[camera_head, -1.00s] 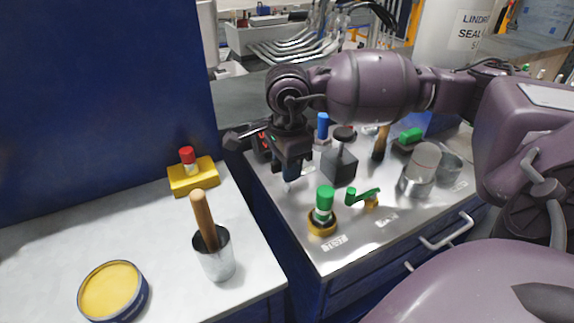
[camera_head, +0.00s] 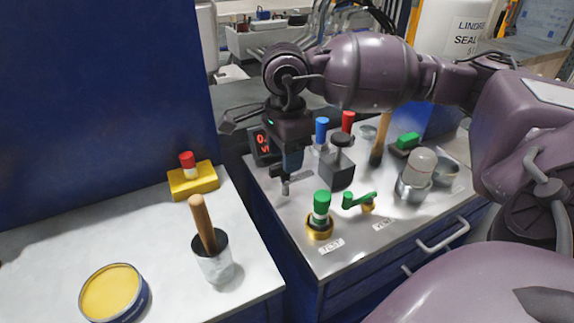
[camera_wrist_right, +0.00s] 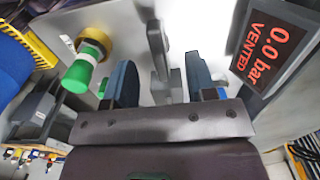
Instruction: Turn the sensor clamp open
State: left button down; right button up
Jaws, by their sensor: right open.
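A grey metal lever piece (camera_wrist_right: 160,60), which looks like the sensor clamp, stands up from the steel bench top. In the right wrist view it lies between the two blue-grey fingers of my right gripper (camera_wrist_right: 160,80), with gaps on both sides. In the head view my right gripper (camera_head: 286,172) points down at the bench, and a grey bar (camera_head: 300,177) shows just right of its fingertips. The right gripper is open. I cannot tell whether the fingers touch the lever. My left gripper is not in view.
A display (camera_wrist_right: 268,48) reads 0.0 bar VENTED. A green-capped fitting (camera_head: 320,210) in a brass ring and a green lever (camera_head: 360,200) stand in front. A white table (camera_head: 170,240) is at the left.

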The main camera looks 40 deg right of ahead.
notch_tip(320, 180, up, 5)
jog(key=shift+f, duration=0.1)
jog(key=shift+r+p, duration=0.35)
jog(key=shift+r, duration=0.45)
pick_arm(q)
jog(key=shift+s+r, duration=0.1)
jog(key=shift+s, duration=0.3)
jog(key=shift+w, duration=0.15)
